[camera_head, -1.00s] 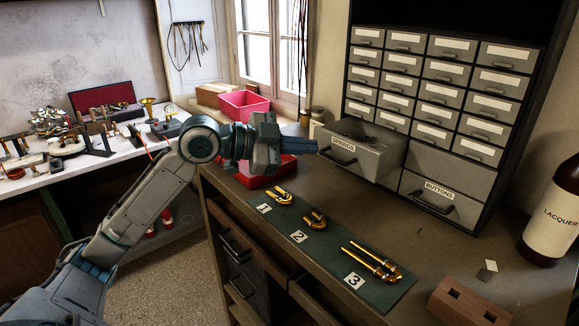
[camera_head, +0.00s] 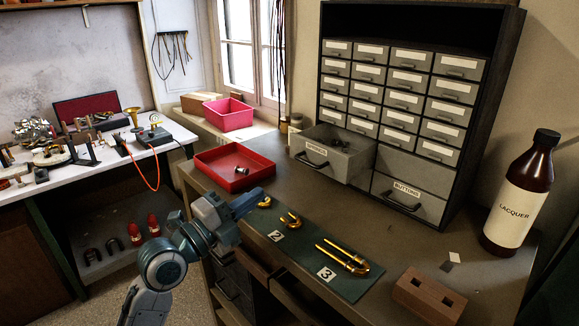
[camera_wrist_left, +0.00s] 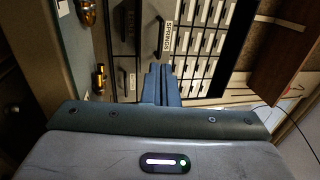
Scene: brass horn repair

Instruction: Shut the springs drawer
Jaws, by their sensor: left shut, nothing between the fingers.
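The grey springs drawer (camera_head: 347,166) stands pulled out of the small-parts cabinet, with its label and dark handle on the front and small dark parts inside. In the left wrist view its label (camera_wrist_left: 167,38) shows sideways, beyond the fingertips. My left gripper (camera_head: 258,197) is shut and empty, over the left end of the green mat, below and to the left of the drawer and apart from it. Its closed fingers (camera_wrist_left: 161,84) also show in the left wrist view. My right gripper is not in view.
The buttons drawer (camera_head: 409,199) below is shut. A red tray (camera_head: 228,182) lies left of the springs drawer. The green mat (camera_head: 305,272) holds brass pieces. A lacquer bottle (camera_head: 518,205) and a wooden block (camera_head: 428,296) stand to the right. The bench before the cabinet is clear.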

